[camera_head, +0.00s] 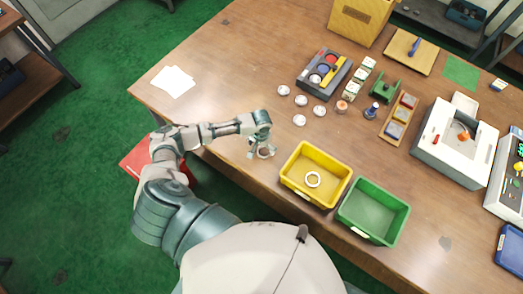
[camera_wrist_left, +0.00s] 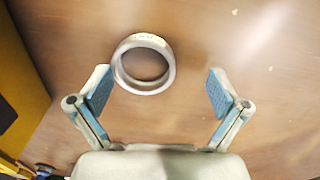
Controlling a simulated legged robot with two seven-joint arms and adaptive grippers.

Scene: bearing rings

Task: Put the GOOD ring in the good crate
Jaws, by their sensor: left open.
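My left gripper (camera_head: 258,148) is over the wooden table, just left of the yellow crate. It is open, and its two blue-padded fingers show apart in the left wrist view (camera_wrist_left: 160,92). A metal bearing ring (camera_wrist_left: 145,88) lies on the table ahead of the fingers, nearer the left finger, not gripped. In the head view this ring (camera_head: 265,155) is partly hidden by the gripper. Another pale ring (camera_head: 313,186) lies in the yellow crate (camera_head: 332,163). The green crate (camera_head: 397,222) beside it looks empty. I cannot read any crate label. My right gripper is not in view.
Several pale round pieces (camera_head: 299,120) lie behind the crates, near a grey tray (camera_head: 305,83) with coloured parts. A white machine (camera_head: 455,143) stands at the right. White paper sheets (camera_head: 173,81) lie at the left. The table between the paper and my gripper is clear.

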